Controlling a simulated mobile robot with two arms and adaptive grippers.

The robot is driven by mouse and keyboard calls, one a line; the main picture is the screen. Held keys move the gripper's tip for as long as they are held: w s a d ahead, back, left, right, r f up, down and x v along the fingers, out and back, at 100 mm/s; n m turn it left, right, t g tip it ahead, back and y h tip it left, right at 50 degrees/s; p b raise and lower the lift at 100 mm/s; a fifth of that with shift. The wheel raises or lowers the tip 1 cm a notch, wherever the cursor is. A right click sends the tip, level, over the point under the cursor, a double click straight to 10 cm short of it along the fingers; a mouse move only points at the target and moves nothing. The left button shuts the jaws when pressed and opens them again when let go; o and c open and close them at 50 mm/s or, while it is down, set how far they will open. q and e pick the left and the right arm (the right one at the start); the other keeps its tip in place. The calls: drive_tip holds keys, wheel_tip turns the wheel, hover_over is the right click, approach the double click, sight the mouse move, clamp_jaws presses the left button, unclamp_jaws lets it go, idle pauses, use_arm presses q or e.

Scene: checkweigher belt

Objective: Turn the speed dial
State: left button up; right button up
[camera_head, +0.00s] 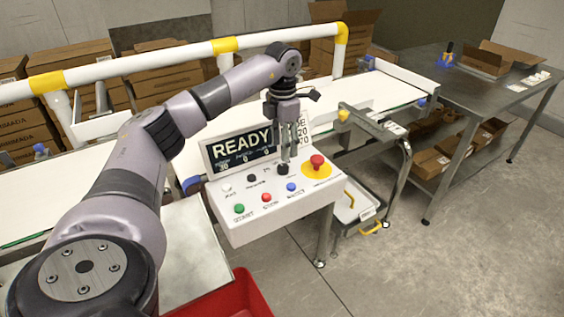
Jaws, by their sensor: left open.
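The white control panel (240,223) stands in the middle of the head view, with a screen (240,147) reading READY. A small black knob (283,170), apparently the speed dial, sits on its top face, left of the red mushroom button (317,161) on its yellow base. My left gripper (286,153) points straight down over this knob, and its fingers are open. The fingers partly cover the screen's right edge and the area behind the knob. I cannot tell whether the fingertips touch the knob. My right gripper is out of view.
Green (239,209), red (266,197) and blue (291,187) buttons line the panel's front. A white belt (375,95) and a white-yellow rail (150,64) run behind. A steel table (430,75) stands right; a red bin (245,295) is below. Open floor lies at lower right.

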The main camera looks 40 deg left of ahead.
sight(283, 166)
use_arm(q)
wheel_tip(283, 166, down, 6)
drive_tip(key=shift+r, duration=0.1)
drive_tip(key=shift+f, duration=0.5)
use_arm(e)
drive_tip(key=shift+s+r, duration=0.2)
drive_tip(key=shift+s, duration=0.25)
use_arm(q)
drive_tip(key=shift+c, duration=0.6)
clamp_jaws()
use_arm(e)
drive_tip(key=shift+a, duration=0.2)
